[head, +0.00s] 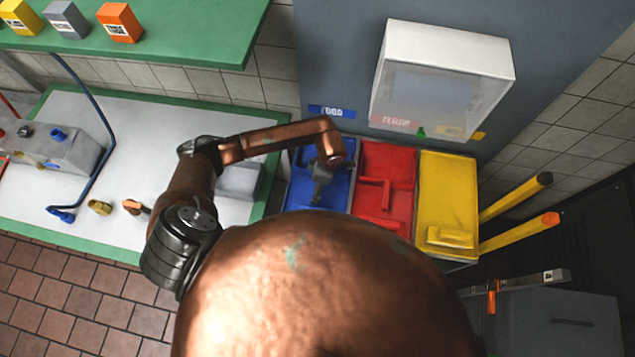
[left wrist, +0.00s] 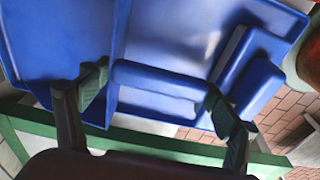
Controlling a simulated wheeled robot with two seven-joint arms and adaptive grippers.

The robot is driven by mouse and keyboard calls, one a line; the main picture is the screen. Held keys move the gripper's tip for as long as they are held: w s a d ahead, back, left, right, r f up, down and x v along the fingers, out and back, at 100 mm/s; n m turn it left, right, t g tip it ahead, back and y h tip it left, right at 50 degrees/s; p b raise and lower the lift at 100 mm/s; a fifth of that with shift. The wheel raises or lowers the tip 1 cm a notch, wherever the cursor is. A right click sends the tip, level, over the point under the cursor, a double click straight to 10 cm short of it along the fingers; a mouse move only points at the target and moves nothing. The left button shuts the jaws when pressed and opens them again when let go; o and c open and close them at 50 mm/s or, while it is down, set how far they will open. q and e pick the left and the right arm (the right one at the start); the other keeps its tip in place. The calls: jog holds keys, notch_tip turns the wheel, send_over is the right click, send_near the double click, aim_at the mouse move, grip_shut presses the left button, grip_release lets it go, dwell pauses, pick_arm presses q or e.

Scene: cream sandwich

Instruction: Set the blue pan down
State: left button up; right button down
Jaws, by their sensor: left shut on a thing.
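The blue pan (head: 337,196) is at the left end of a row of coloured bins in the head view. My left gripper (head: 319,184) reaches down over it from above. In the left wrist view, the two fingers of my left gripper (left wrist: 160,98) sit at either end of a raised blue bar, which looks like part of the blue pan (left wrist: 163,78). The gripper is shut on it. Whether the pan's underside rests on anything is hidden. My right gripper is not in view.
A red bin (head: 400,165) and a yellow bin (head: 447,190) stand to the right. A white box (head: 445,70) hangs on the wall above. A white counter (head: 140,125) with green edging lies left, holding a grey block (head: 238,181) and small items. Yellow handles (head: 515,198) stick out at right.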

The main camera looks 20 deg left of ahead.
pick_arm(q)
jog(key=shift+f, duration=0.2)
jog(key=o, duration=1)
jog(key=shift+c, duration=0.2)
jog(key=shift+o, duration=0.6)
jog(key=shift+r, duration=0.15)
notch_tip(320, 180, up, 12)
jog(key=d+b, duration=0.1)
jog(key=b, duration=0.1)
jog(key=shift+w+d, duration=0.25)
jog(key=shift+d, duration=0.15)
